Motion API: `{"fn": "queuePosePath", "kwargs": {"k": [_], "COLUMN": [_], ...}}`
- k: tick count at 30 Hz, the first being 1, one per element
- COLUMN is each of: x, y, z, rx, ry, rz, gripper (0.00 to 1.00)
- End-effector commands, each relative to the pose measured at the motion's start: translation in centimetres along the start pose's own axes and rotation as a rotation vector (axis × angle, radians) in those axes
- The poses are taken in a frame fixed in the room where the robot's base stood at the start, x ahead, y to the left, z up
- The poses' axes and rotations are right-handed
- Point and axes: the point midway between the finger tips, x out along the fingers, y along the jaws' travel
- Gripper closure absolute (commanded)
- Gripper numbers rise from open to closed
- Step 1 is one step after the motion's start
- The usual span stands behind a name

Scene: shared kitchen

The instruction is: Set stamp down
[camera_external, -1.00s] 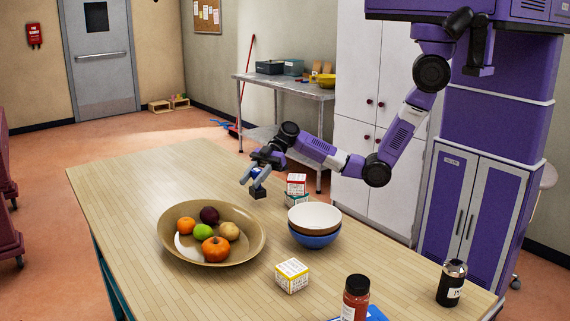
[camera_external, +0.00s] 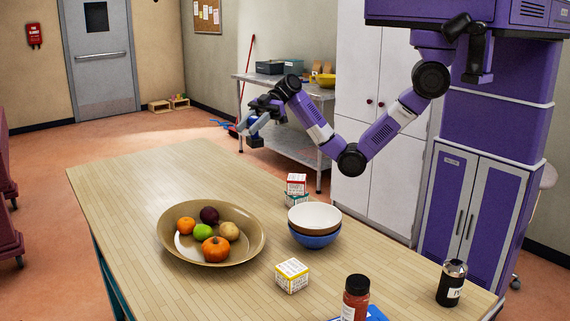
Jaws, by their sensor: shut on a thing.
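My gripper (camera_external: 254,122) is shut on the stamp (camera_external: 254,140), a small object with a dark block at the bottom and some blue above it. The fingers hide part of the stamp. The stamp hangs upright in the air, clear of the wooden table (camera_external: 130,185). In the picture it lies just above the table's far edge, and I cannot tell whether it is over the tabletop.
A brown bowl (camera_external: 168,240) of fruit stands mid-table. Stacked bowls (camera_external: 314,236), small stacked boxes (camera_external: 296,184) and a yellow-topped box (camera_external: 292,276) stand to the right. A jar (camera_external: 356,297) and dark canister (camera_external: 452,283) are near the front. The far-left tabletop is clear.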

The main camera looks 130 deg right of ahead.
Motion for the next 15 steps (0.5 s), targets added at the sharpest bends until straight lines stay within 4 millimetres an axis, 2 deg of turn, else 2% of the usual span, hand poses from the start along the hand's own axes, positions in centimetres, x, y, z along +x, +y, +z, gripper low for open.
{"fn": "queuePosePath", "kwargs": {"k": [5,8,15], "x": [-2.9,-4.9,-11.0], "y": [6.2,10.6,20.2], "z": [0.8,1.7,4.2], "rx": [0.057,0.114,0.243], "ry": [-0.015,-0.023,-0.033], "rz": [0.160,0.287,0.604], "gripper": [1.00,1.00,1.00]}}
